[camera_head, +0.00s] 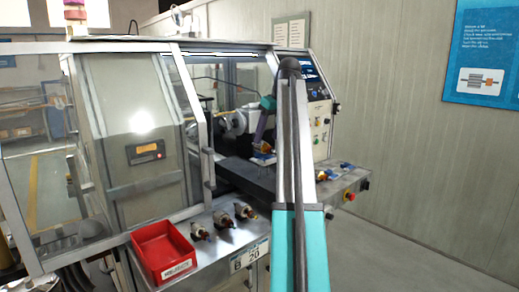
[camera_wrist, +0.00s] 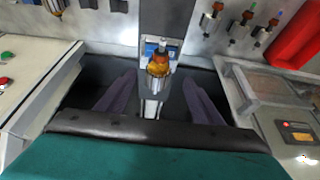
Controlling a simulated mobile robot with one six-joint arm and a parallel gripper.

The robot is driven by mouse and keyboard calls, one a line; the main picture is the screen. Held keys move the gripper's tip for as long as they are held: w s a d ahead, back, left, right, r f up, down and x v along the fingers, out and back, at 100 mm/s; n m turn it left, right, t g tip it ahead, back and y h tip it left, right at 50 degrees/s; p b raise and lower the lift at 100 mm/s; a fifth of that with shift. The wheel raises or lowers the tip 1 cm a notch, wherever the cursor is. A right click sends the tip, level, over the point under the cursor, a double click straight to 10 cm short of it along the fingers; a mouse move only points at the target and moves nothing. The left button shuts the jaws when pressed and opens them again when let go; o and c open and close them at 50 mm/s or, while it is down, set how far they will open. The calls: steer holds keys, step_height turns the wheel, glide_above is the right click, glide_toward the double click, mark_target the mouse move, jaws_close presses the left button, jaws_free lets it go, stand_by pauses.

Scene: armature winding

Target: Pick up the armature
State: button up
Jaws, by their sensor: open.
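An armature with an amber winding and a metal shaft (camera_wrist: 159,65) stands in a small blue holder (camera_wrist: 150,47) in the wrist view. My gripper (camera_wrist: 158,84) has its two dark fingers spread, one on each side of this armature, with gaps visible on both sides. In the head view my gripper (camera_head: 262,143) points down inside the machine's front opening. An orange and blue part (camera_head: 265,149) shows at its tips, partly hidden. Whether the fingers are level with the armature in height is hard to tell.
Several other armatures lie on the front shelf (camera_head: 222,219), beside a red bin (camera_head: 165,252). More small parts lie on the right ledge (camera_head: 325,174). A control panel (camera_head: 321,115) stands to the right.

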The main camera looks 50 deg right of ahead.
mark_target(265, 143)
steer(key=shift+f, duration=0.1)
steer(key=shift+p+x, duration=0.75)
steer(key=shift+x, duration=1.7)
steer(key=shift+d, duration=0.1)
steer(key=c, duration=1.4)
steer(key=shift+c, duration=0.2)
